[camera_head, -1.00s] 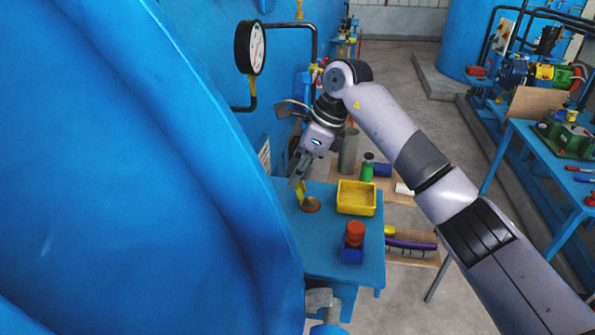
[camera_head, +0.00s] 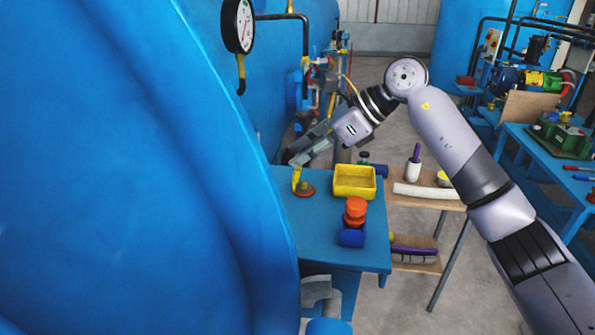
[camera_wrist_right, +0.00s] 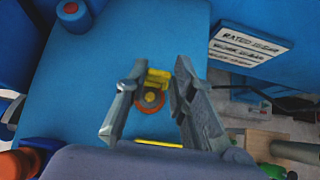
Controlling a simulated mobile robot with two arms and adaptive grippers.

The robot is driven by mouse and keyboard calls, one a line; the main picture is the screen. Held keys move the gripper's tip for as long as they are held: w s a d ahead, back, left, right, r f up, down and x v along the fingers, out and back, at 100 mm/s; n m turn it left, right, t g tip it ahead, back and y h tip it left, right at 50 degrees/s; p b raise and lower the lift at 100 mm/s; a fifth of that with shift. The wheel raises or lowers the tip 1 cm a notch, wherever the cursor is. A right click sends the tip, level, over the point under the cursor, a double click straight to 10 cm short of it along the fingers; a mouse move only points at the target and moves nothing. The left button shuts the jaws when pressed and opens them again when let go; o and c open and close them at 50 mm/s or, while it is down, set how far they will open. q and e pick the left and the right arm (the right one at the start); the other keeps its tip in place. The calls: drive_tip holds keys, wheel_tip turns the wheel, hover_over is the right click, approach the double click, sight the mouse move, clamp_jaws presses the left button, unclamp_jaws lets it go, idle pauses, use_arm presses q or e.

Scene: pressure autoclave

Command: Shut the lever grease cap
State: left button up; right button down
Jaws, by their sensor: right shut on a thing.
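The lever grease cap is a small round orange-brown piece (camera_head: 305,189) on the blue table, with a yellow lever (camera_head: 296,178) standing up at its left side. In the right wrist view, the cap's ring (camera_wrist_right: 151,103) shows between my fingers, with the yellow lever (camera_wrist_right: 158,78) near the fingertips. My right gripper (camera_head: 293,160) reaches in from the upper right, strongly tilted, with its fingertips at the lever's top. It is shut on the lever; the exact contact is small and partly hidden. My left gripper is not in view.
A yellow tray (camera_head: 355,182) stands right of the cap. The large blue vessel (camera_head: 150,180) fills the left, close to the table (camera_head: 325,250). The table's front part is bare.

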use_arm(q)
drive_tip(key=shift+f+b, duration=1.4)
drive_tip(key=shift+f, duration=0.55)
use_arm(e)
drive_tip(key=shift+s+d+f+y, duration=0.15)
drive_tip(key=shift+d+y, duration=0.15)
drive_tip(key=shift+y, duration=0.2)
drive_tip(key=shift+d+f+y, duration=0.15)
drive_tip(key=shift+d+y, duration=0.1)
drive_tip(key=shift+y, duration=0.25)
drive_tip(key=c, duration=1.4)
unclamp_jaws()
drive_tip(key=shift+r, duration=0.1)
drive_tip(key=v, duration=1.2)
drive_tip(key=shift+s, duration=0.2)
drive_tip(key=shift+c, duration=0.4)
